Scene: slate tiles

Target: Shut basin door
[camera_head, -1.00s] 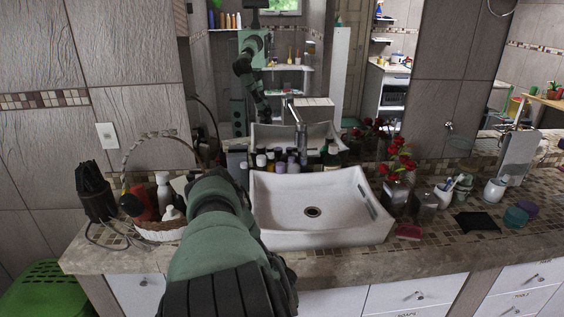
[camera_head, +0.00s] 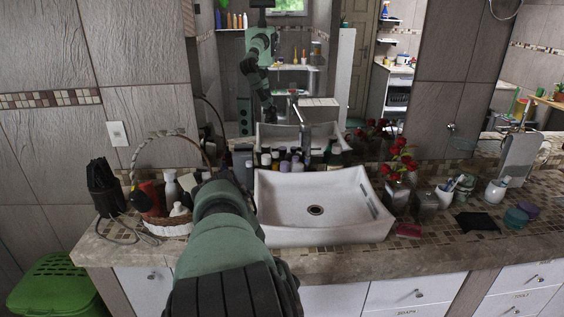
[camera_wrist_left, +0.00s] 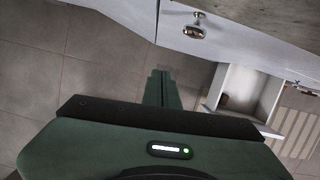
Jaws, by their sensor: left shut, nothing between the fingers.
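White cabinet fronts sit under the stone counter, below the white basin (camera_head: 325,232). In the head view one front with a knob (camera_head: 147,288) shows left of my arm, and a plain white front (camera_head: 330,301) shows right of it. In the left wrist view a white panel with a metal knob (camera_wrist_left: 195,27) is at the top, and a white open drawer or box (camera_wrist_left: 243,97) juts out at the right. I cannot tell which is the basin door. My left gripper (camera_wrist_left: 163,78) is shut and empty, apart from the panel in the picture; my arm hides it in the head view.
The counter (camera_head: 330,262) holds a basket (camera_head: 168,227) with bottles, red flowers (camera_head: 401,165) and toiletries. A green plastic bin (camera_head: 57,287) stands on the floor at left. A drawer (camera_head: 420,290) is right of the basin. Tiled floor (camera_wrist_left: 75,60) looks clear at left in the wrist view.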

